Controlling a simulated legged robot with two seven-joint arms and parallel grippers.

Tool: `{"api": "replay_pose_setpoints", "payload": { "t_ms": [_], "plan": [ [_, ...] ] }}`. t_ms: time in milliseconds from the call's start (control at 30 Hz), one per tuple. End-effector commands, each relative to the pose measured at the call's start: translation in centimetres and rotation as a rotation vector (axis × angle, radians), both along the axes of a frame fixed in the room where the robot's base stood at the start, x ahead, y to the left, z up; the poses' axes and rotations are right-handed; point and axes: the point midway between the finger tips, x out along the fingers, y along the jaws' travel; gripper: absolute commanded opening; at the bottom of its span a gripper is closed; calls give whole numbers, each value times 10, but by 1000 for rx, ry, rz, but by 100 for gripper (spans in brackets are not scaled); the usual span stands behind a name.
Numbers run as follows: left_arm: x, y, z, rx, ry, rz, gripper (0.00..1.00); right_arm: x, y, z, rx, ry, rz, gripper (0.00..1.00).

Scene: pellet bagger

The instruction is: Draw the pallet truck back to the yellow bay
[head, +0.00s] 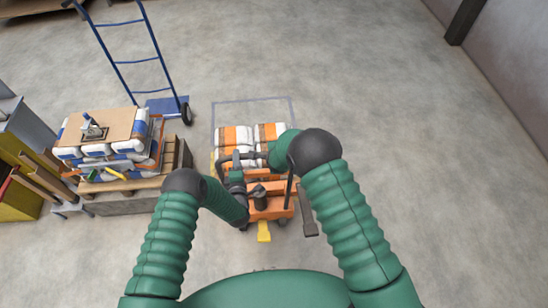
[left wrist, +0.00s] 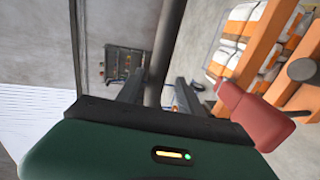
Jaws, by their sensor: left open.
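The orange pallet truck (head: 268,205) stands in front of me in the head view, carrying white and orange sacks (head: 236,136). They also show at the upper right of the left wrist view (left wrist: 245,25). My left gripper (head: 237,182) is at the truck's dark handle, partly hidden by my arm. In the left wrist view its fingers (left wrist: 158,95) are apart, with a dark bar (left wrist: 168,45) between them in the picture; contact cannot be told. A red grip (left wrist: 250,115) is beside them. My right gripper (head: 255,158) is near the handle top; its jaws are unclear.
A pale rectangle outline (head: 252,99) is on the floor behind the load. A loaded wooden pallet (head: 125,200) stands at left, near a blue hand truck (head: 135,62) and yellow bin (head: 18,200). Floor at right is clear up to the wall.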

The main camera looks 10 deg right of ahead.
Motion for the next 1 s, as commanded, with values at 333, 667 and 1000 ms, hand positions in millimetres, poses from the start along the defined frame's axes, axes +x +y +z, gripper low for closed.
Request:
{"api": "replay_pose_setpoints", "payload": {
  "t_ms": [333,667,1000],
  "plan": [
    [-22,0,27,-1,-6,1,44,-7,-2,-1,-1,8,-3,0],
    [-46,1,57,0,-5,1,44,-5,-2,-2,-1,9,-2,0],
    [-60,1,73,-1,-5,2,44,-3,-3,-2,-3,5,-3,0]
  ]
}}
